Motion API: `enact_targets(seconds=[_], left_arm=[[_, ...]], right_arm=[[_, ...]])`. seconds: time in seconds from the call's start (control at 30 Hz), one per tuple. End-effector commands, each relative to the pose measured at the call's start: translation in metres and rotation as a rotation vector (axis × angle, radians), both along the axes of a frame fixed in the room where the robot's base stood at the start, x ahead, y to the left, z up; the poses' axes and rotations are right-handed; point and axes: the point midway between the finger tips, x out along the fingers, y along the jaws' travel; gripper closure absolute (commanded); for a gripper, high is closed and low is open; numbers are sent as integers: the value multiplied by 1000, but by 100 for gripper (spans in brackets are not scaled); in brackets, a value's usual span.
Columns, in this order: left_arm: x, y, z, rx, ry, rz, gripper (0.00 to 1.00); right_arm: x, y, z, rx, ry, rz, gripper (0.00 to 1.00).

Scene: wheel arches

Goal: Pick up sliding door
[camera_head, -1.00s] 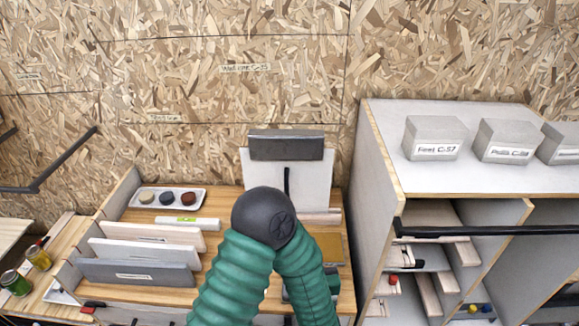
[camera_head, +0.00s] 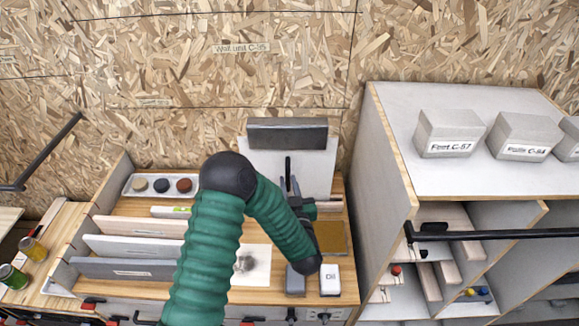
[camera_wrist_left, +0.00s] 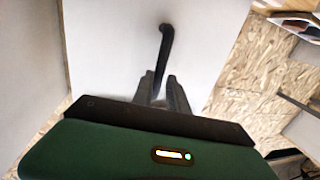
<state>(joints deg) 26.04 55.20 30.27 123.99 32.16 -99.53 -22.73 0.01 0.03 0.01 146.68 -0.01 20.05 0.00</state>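The sliding door appears to be the white upright panel (camera_head: 314,158) at the back of the bench, with a black bar handle (camera_head: 288,167) on its face. In the left wrist view the white panel (camera_wrist_left: 205,45) fills the middle, and the handle (camera_wrist_left: 164,45) stands out with a bent upper end. My left gripper (camera_head: 290,184) is just below the handle, partly hidden by my arm. In the wrist view its fingers (camera_wrist_left: 164,78) are apart, with the handle's lower end at the gap between the tips. Contact cannot be told. My right gripper is out of view.
A dark grey block (camera_head: 287,133) sits at the panel's top. Several upright boards (camera_head: 130,247) and a tray of discs (camera_head: 160,185) are at left. A grey shelf cabinet (camera_head: 385,190) with labelled blocks (camera_head: 449,132) stands close on the right. Wood board wall lies behind.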

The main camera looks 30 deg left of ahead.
Motion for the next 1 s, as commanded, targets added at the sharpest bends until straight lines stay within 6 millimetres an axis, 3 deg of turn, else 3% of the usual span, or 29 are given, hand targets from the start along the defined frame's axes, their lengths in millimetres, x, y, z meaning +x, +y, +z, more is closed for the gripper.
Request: enact_targets(seconds=[0.07, 0.27, 0.47, 0.6, 1.0], left_arm=[[11, 8, 8, 1, 0, 6, 82], [29, 14, 6, 10, 1, 2, 82], [30, 14, 5, 10, 1, 0, 83], [29, 18, 4, 6, 0, 1, 100], [29, 19, 3, 4, 3, 4, 100]], right_arm=[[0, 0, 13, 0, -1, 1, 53], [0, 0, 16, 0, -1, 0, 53], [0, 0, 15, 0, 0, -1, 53], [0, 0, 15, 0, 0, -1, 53], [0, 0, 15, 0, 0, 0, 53]])
